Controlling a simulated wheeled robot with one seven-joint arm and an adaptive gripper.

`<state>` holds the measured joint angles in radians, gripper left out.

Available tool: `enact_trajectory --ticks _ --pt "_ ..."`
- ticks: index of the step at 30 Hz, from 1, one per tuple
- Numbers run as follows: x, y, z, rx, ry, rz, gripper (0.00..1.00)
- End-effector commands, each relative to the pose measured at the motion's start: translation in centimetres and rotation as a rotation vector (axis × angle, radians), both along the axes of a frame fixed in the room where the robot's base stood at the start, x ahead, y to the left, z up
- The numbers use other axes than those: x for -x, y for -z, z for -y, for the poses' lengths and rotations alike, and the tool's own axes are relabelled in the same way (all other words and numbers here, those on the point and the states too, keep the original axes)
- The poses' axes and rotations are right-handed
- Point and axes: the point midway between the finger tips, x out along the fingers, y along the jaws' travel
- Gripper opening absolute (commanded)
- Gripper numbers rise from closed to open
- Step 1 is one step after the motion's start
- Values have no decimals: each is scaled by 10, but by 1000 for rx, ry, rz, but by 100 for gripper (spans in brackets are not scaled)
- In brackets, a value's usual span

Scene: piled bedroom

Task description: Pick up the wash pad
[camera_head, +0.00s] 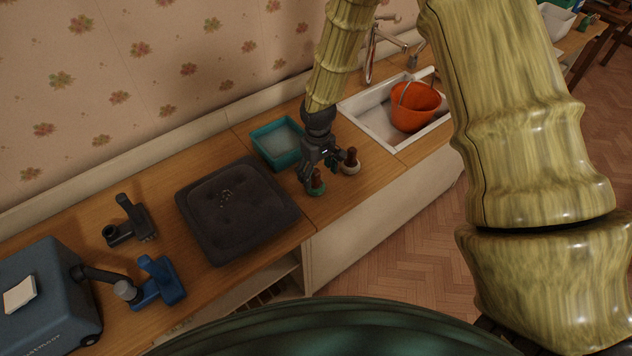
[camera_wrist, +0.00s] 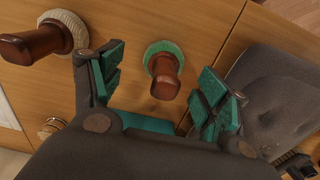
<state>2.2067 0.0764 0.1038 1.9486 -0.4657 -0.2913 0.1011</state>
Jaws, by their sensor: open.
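Two round pads with upright brown handles stand on the wooden counter. One is a green-rimmed pad (camera_head: 316,187), and it also shows in the wrist view (camera_wrist: 165,75). The other is a pale-rimmed pad (camera_head: 351,164), at the upper left of the wrist view (camera_wrist: 38,42). I cannot tell which one is called the wash pad. My gripper (camera_head: 322,172) is open and empty above the counter, close to both. In the wrist view, its teal-padded fingers (camera_wrist: 161,72) appear on either side of the green-rimmed pad's handle, with no visible grip on it.
A dark cushion (camera_head: 235,212) lies to the left of my gripper. A teal basin (camera_head: 259,151) stands behind it. A white sink (camera_head: 368,119) holding an orange bucket (camera_head: 411,107) is to the right. A blue-grey case (camera_head: 42,310) and blue tool (camera_head: 160,284) lie at far left.

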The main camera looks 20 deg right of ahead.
Motion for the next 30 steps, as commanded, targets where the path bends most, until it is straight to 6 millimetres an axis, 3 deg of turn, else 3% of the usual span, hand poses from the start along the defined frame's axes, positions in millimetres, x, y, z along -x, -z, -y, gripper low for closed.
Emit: enact_trajectory --ticks 18,29,30 --pt "0 46 -6 -1 -1 0 75" --pt "1 51 -6 -1 0 0 75" --pt "1 51 -6 -1 0 0 68"
